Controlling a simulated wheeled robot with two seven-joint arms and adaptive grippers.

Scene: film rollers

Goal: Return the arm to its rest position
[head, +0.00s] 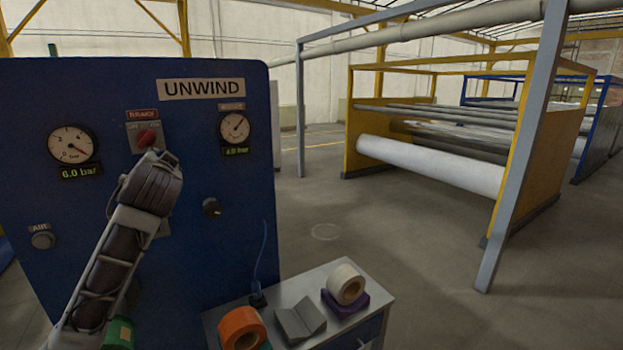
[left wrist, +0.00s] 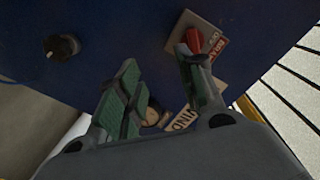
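My left arm rises from the lower left in the head view, its wrist in front of the blue UNWIND panel (head: 230,150). My left gripper is mostly hidden behind its own wrist there. In the left wrist view the left gripper (left wrist: 158,85) is open, fingers apart with nothing between them. The red switch knob (left wrist: 194,40) on its plate lies just beyond one fingertip; I cannot tell if they touch. In the head view the knob (head: 147,138) shows just above the wrist. My right gripper is not in view.
Gauges (head: 71,144) and a black knob (head: 211,207) are on the panel. A small metal cart (head: 372,303) at lower right holds an orange tape roll (head: 242,329), a grey block (head: 300,320) and a pale roll (head: 346,284) on a purple holder.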

